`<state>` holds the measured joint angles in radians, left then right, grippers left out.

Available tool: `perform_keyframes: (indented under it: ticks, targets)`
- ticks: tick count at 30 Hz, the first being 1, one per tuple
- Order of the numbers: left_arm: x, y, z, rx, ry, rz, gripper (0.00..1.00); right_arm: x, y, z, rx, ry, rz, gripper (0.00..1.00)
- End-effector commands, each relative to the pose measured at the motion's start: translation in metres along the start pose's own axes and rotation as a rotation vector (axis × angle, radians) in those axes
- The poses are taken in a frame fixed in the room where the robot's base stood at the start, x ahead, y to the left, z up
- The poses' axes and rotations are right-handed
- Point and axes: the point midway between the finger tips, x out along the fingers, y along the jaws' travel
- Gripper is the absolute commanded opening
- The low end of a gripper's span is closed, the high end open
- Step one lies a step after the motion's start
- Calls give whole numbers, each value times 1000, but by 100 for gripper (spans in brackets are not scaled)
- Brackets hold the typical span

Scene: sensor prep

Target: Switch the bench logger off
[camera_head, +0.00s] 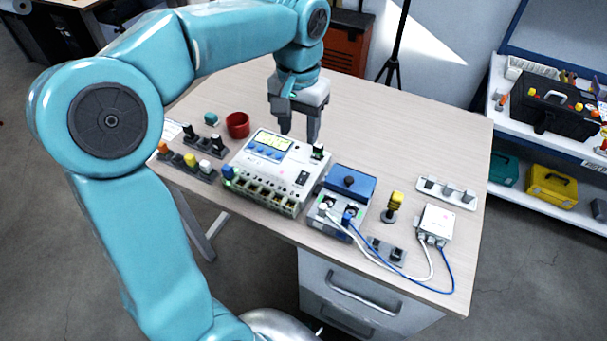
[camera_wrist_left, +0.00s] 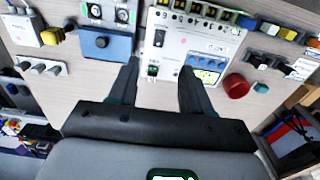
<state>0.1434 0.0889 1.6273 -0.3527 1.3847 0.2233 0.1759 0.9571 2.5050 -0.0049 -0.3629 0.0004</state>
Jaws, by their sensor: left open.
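The bench logger, a white box (camera_head: 280,172), lies on the table with a lit yellow-green display (camera_head: 273,141) and blue buttons. Its black rocker switch (camera_head: 302,178) is on the right part of its top, and shows in the wrist view (camera_wrist_left: 159,38). A small green-lit part (camera_head: 318,151) is at its back right corner. My left gripper (camera_head: 299,132) hangs above the table behind the logger, fingers pointing down, open and empty. In the wrist view its fingertips (camera_wrist_left: 159,70) sit either side of the green-lit part, apart from the switch. My right gripper is not seen.
A blue-topped box (camera_head: 347,183) with cables stands right of the logger, then a yellow-knobbed post (camera_head: 394,203) and a white junction box (camera_head: 435,222). A red cup (camera_head: 237,125) and knob strips stand left. The table's back right is clear.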

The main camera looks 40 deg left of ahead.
Motion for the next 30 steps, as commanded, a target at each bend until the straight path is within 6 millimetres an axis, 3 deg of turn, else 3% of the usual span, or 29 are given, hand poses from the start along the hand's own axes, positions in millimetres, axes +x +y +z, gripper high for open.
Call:
perform_keyframes:
  ticks: [9,15,21,30]
  targets:
    - [78,0,4,0,-5,-1,49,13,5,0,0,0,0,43]
    - [119,1,2,0,-5,0,49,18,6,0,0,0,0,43]
    - [141,2,0,1,-3,-1,49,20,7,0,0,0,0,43]
    - [146,2,-1,1,0,0,49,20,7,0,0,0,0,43]
